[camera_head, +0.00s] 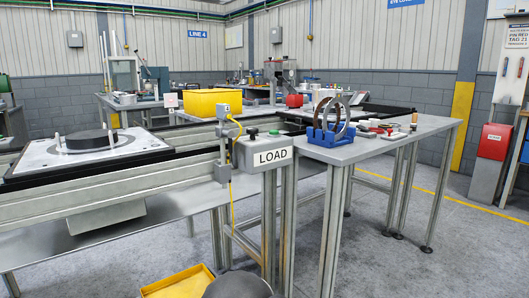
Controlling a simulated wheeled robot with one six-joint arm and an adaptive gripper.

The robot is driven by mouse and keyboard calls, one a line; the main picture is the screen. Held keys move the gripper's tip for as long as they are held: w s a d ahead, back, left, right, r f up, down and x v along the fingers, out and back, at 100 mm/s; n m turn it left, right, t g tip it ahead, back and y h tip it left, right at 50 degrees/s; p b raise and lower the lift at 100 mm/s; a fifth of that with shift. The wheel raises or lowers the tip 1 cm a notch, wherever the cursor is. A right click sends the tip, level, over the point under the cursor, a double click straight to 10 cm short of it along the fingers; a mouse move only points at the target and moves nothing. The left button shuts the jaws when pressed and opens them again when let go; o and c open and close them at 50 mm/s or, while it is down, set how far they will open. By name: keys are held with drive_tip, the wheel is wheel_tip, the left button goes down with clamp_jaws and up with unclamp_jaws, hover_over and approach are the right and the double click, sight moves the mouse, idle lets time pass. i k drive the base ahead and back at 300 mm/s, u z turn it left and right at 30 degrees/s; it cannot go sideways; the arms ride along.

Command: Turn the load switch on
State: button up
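The load switch box (266,154) is a grey box with a white LOAD label, at the front corner of the conveyor frame in the head view. On its top are a green button (274,132) and a dark knob (252,136). They are small, and I cannot tell the switch's position. My gripper is not in view. A dark grey rounded shape at the bottom edge may be part of my arm, well below the box. Nothing touches the box.
A grey sensor post (222,150) with a yellow cable stands just left of the box. Right of it, a table (365,150) carries a blue stand (328,135) with rings. A pallet (85,150) lies on the conveyor. A yellow bin (178,284) sits low in front.

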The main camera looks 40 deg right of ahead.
sight(252, 131)
drive_tip(key=z, duration=0.4)
drive_tip(key=k, duration=0.5)
drive_tip(key=z, duration=1.25)
drive_tip(key=i, duration=0.7)
drive_tip(key=u, duration=0.5)
